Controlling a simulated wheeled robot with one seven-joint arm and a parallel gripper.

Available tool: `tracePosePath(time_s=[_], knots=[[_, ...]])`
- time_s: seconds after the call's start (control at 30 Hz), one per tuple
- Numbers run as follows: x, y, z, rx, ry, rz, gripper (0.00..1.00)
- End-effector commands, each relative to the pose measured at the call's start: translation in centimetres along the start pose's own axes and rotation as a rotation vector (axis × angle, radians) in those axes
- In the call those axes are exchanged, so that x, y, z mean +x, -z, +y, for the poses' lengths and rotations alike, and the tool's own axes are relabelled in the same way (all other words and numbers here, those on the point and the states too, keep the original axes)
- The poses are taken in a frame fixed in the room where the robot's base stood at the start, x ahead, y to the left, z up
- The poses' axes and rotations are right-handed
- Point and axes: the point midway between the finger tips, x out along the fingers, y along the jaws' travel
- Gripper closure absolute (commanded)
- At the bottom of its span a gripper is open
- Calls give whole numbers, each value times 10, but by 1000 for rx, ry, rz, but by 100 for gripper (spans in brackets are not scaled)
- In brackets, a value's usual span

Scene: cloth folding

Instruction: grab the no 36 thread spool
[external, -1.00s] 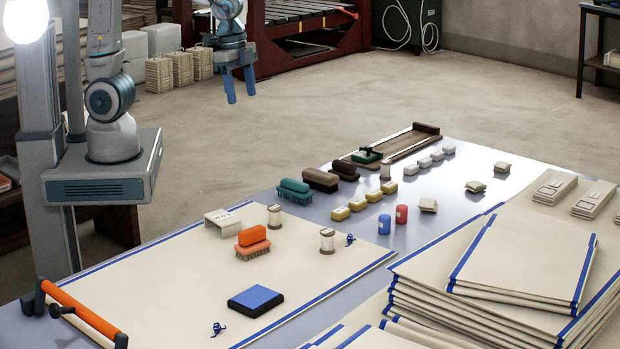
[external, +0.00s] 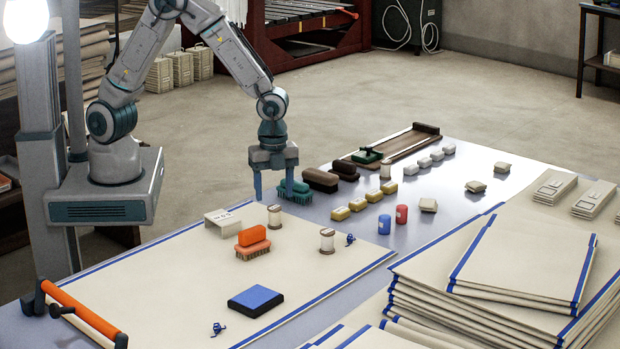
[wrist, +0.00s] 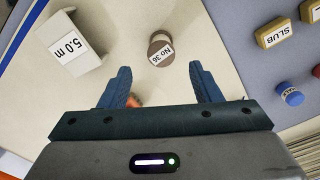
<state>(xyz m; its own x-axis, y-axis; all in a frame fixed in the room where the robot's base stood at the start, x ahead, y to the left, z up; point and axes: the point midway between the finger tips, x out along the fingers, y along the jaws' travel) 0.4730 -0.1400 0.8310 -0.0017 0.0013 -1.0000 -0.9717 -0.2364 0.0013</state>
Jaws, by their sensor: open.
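The no 36 thread spool (wrist: 160,50) has a brown top and a white label reading "No 36". In the wrist view it stands just beyond the gap between my fingertips, untouched. In the external view it appears to be the spool (external: 274,216) beside the white block, upright on the cream cloth. My gripper (external: 274,192) points down, open and empty, and appears above and behind that spool in the picture. In the wrist view my gripper (wrist: 160,70) shows both blue fingers spread apart. A similar spool (external: 327,241) stands farther right on the cloth.
The white "5.0 m" block (wrist: 72,42) stands left of the spool. An orange brush (external: 252,243) is in front of it. Yellow blocks (external: 358,204) and blue and red cylinders (external: 384,224) stand to the right.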

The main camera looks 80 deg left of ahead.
Motion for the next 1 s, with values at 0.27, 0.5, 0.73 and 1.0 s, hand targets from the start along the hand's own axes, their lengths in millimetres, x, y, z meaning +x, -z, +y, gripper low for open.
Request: tracePosePath(time_s=[0.27, 0.5, 0.73, 1.0], knots=[[24, 0, 0, -1, 0, 0, 42], [52, -5, -2, -3, -2, -2, 42], [73, -5, -2, -2, 0, 0, 42], [75, -4, -2, -2, 1, 1, 45]])
